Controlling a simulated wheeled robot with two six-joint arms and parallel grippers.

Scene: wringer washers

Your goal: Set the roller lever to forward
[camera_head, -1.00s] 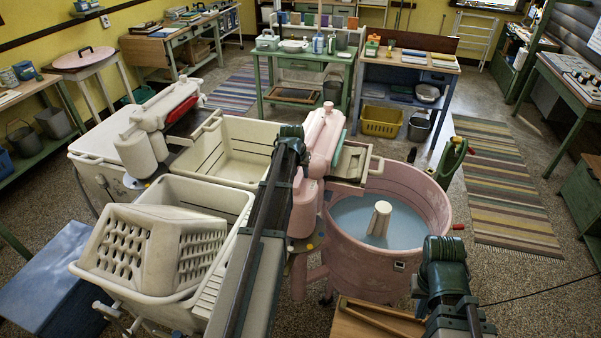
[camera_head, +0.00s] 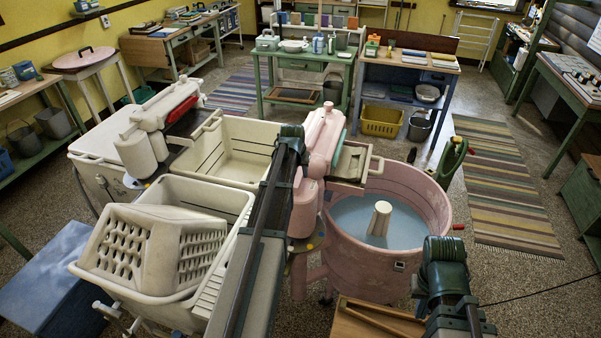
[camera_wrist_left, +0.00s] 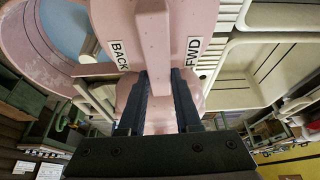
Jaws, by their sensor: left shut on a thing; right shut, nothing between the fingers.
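The pink washer's wringer (camera_head: 323,135) stands beside its round pink tub (camera_head: 400,275) in the head view. In the left wrist view its pink housing (camera_wrist_left: 205,15) carries a BACK label (camera_wrist_left: 120,54) and an FWD label (camera_wrist_left: 193,52). A pink upright bar, apparently the roller lever (camera_wrist_left: 153,50), lies between the two labels. My left gripper (camera_wrist_left: 158,88) has its dark fingers on either side of the bar and is shut on it. In the head view my left arm hides the fingers. My right arm shows at lower right, but its fingers do not show.
A wooden rack (camera_head: 375,318) is at the bottom.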

